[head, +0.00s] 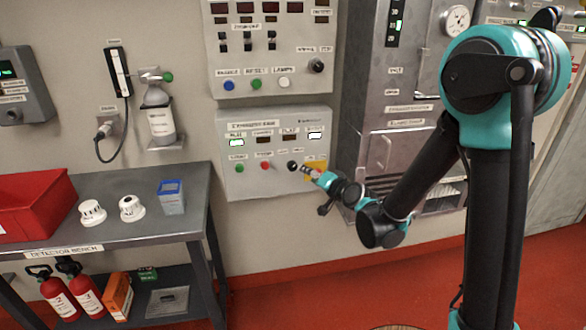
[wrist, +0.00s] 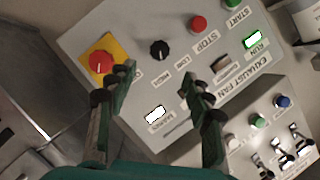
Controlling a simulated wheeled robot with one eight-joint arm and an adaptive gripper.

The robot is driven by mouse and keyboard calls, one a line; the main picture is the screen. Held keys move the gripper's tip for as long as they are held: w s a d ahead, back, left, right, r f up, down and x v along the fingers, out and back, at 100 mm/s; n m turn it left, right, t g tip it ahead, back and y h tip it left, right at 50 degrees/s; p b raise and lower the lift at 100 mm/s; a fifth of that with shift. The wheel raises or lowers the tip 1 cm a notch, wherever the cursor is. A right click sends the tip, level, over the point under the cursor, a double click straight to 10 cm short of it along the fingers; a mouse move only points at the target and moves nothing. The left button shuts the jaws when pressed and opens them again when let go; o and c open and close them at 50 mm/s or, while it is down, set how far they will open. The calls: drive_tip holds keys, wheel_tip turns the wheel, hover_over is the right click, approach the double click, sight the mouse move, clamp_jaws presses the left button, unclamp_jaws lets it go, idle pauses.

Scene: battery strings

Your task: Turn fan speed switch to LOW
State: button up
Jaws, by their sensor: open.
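The black rotary switch (wrist: 159,50) is on the grey exhaust fan panel (wrist: 185,100) in the wrist view, with small labels beside it that I cannot read surely. A small pale mark shows on the knob, but its exact setting is unclear. In the head view the same black switch (head: 292,165) is at the panel's lower right. My gripper (wrist: 158,76) is open, its two dark fingers apart and pointing at the panel, with the switch ahead of the gap and not between the tips. In the head view my gripper (head: 316,175) is just right of the switch.
A red emergency button (wrist: 101,62) on a yellow plate is close to my left finger. A red stop button (wrist: 199,24) and a green start button (wrist: 232,4) share the panel. A bench (head: 150,226) with detectors and a red bin (head: 35,205) stands at left.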

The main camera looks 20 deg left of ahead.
sight(293, 167)
drive_tip(key=x, duration=1.2)
drive_tip(key=shift+w+a+f, duration=0.1)
drive_tip(key=shift+w+a, duration=0.1)
drive_tip(key=shift+w, duration=0.1)
drive_tip(key=c, duration=1.2)
